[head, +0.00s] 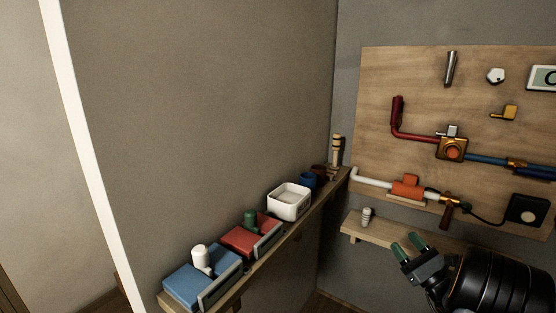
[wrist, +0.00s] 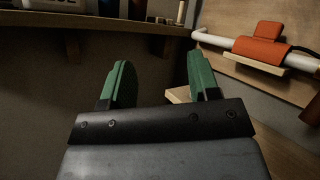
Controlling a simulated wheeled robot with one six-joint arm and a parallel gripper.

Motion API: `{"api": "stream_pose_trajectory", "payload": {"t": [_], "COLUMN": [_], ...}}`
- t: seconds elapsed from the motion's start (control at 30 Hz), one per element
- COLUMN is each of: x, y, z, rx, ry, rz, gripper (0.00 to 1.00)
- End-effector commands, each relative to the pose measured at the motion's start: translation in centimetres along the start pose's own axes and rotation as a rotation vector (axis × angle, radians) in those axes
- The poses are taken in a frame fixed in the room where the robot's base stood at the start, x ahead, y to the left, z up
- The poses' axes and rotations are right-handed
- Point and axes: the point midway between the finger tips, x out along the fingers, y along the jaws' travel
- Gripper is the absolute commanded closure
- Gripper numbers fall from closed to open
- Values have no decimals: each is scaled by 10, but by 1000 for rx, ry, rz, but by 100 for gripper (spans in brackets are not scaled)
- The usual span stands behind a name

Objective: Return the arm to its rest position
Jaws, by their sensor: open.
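My gripper (head: 408,246) shows at the lower right of the head view, with green fingertips spread apart and nothing between them. In the wrist view my gripper (wrist: 158,82) is also open and empty, below the wall shelf and left of the orange fitting. My black arm comes in from the lower right corner of the head view. The fingers are in front of the small wooden shelf (head: 352,234) under the board and look clear of it, though the exact gap cannot be told.
A wooden board (head: 420,90) carries red, blue and white pipes and an orange fitting (head: 408,187). A long shelf (head: 272,254) along the left wall holds a blue tray (head: 190,285), a red tray (head: 243,240) and a white box (head: 289,202). A small ribbed piece (head: 367,216) stands on the small shelf.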

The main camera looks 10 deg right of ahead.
Motion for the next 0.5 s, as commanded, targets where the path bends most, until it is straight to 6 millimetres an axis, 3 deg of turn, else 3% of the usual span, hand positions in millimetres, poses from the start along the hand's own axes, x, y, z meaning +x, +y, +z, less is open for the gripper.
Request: {"api": "stream_pose_trajectory", "payload": {"t": [0.03, 0.1, 0.23, 0.3, 0.4, 0.5], "x": [33, 61, 88, 87, 69, 47], "y": [25, 69, 155, 198, 240, 258], "z": [32, 59, 116, 148, 190, 223], "rx": [-7, -27, -136, -247, -457, -716], "ry": [24, 73, 160, 201, 234, 236], "rz": [134, 333, 749, 997, 1326, 1609], "gripper": [44, 44, 44, 44, 44, 44]}}
